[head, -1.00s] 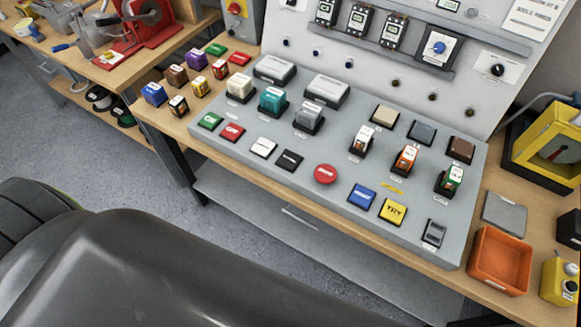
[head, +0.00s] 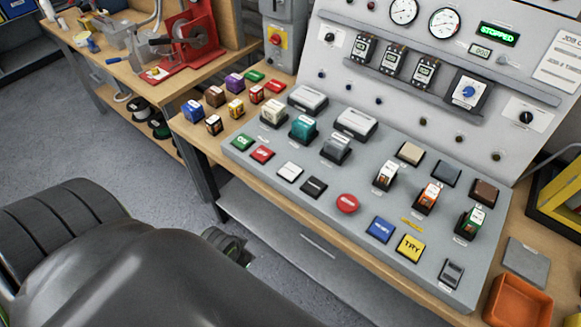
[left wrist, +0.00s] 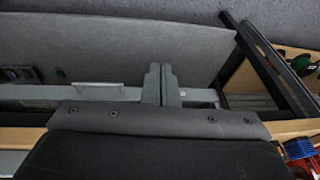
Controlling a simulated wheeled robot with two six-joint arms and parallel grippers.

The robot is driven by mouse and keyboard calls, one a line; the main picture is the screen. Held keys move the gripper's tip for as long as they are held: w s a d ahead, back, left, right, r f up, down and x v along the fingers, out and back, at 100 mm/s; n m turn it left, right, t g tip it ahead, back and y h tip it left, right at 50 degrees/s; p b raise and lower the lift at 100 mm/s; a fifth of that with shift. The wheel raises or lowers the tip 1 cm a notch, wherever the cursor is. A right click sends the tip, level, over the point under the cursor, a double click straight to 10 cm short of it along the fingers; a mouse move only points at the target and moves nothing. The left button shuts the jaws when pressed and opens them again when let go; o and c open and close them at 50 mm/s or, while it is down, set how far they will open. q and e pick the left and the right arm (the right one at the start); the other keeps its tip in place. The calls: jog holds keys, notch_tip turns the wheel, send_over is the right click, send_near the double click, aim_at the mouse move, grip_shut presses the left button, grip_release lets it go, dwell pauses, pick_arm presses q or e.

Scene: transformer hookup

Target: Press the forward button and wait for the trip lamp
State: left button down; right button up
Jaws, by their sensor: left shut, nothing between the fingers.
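The grey sloped control panel (head: 290,208) stands on a wooden bench. Its front row holds a green button (head: 242,142), a red button (head: 262,154), a white button (head: 290,171), a black button (head: 313,187), a round red button (head: 347,203), a blue button (head: 380,230) and a yellow TRY button (head: 410,248). I cannot read which is the forward button. I cannot pick out a lit trip lamp. A green display (head: 497,33) reads STOPPED. My left gripper (left wrist: 161,72) is shut and empty in the left wrist view, apart from the buttons. My right gripper is out of view.
An orange tray (head: 518,302) and a grey plate (head: 526,262) lie right of the panel. Several coloured blocks, such as a blue one (head: 193,109), stand at its left. Rocker switches and meters, including a gauge (head: 445,22), fill the panel. Floor before the bench is open.

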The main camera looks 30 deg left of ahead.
pick_arm(q)
jog(key=w+r+m+t+h, duration=0.1)
jog(key=w+r+m, duration=0.2)
jog(key=w+r, duration=0.35)
notch_tip(320, 180, up, 13)
jog(key=m+t+h, duration=0.4)
jog(key=m+h, duration=0.1)
jog(key=m, duration=0.7)
send_over(286, 172)
jog(key=shift+w+r, duration=0.15)
notch_tip(286, 172, down, 9)
jog(key=b, duration=0.6)
jog(key=shift+b, duration=0.4)
